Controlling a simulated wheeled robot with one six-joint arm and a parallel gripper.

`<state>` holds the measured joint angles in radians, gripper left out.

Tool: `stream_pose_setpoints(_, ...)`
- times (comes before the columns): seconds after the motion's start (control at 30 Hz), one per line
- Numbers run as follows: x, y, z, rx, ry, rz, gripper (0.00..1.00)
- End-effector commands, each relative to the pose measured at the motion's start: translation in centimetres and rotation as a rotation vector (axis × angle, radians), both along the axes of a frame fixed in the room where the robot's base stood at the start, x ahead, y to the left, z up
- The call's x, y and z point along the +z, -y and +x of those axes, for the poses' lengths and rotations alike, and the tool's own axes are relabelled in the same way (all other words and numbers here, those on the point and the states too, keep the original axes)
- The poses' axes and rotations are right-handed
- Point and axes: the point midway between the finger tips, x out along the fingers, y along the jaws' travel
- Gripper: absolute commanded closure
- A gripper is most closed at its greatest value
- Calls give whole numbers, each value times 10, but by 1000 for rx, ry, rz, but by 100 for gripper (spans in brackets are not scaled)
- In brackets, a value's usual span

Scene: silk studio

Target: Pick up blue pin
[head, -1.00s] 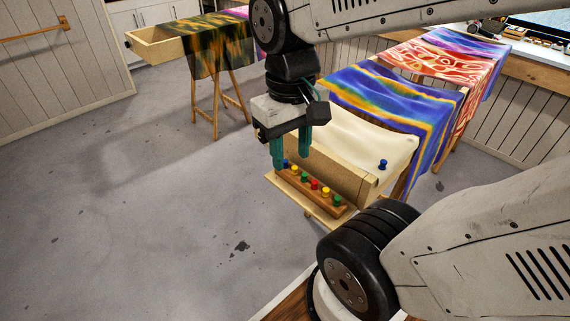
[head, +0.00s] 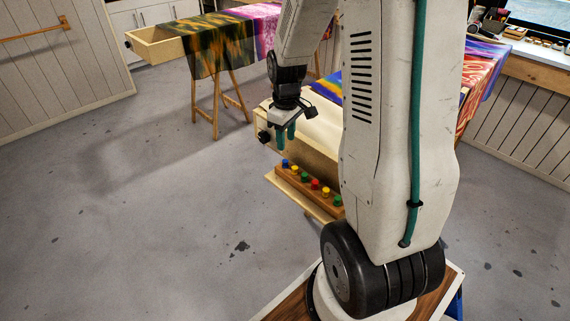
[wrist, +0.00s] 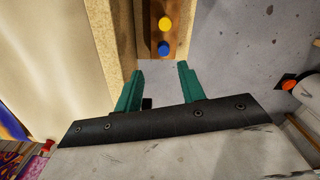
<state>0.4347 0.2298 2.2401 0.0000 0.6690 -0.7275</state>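A blue pin (head: 285,163) stands at the far end of the row in the wooden rack (head: 310,200). In the wrist view the blue pin (wrist: 164,48) lies just beyond my fingertips, in line with the gap between them. My gripper (head: 285,145) points down above that end of the rack. In the wrist view my gripper (wrist: 160,68) has its teal fingers apart, with nothing between them. The second blue pin, seen earlier on the cream silk, is hidden behind my arm now.
A yellow pin (wrist: 165,23) stands next to the blue one, with red, green and more yellow pins along the rack. A wooden frame with cream silk (wrist: 60,60) stands close beside it. Open grey floor (head: 130,220) lies to the left.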

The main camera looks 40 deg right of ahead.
Motion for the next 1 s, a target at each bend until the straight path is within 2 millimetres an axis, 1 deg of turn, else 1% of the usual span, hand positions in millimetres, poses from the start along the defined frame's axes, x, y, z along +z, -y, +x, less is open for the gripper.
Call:
stream_pose_setpoints(0.27,-31,-3,-1,6,-5,3,60)
stream_pose_setpoints(0.4,-52,-6,-2,5,-6,2,60)
stream_pose_setpoints(0.53,-69,-7,-2,4,-5,3,60)
stream_pose_setpoints(0.63,-75,-6,-2,3,-4,2,60)
stream_pose_setpoints(0.87,-75,-6,-2,3,-2,1,60)
stream_pose_setpoints(0.9,-75,-6,-2,3,-2,1,72)
stream_pose_setpoints(0.97,-75,-6,-2,3,-2,1,88)
stream_pose_setpoints(1.0,-75,-6,-2,3,-2,1,99)
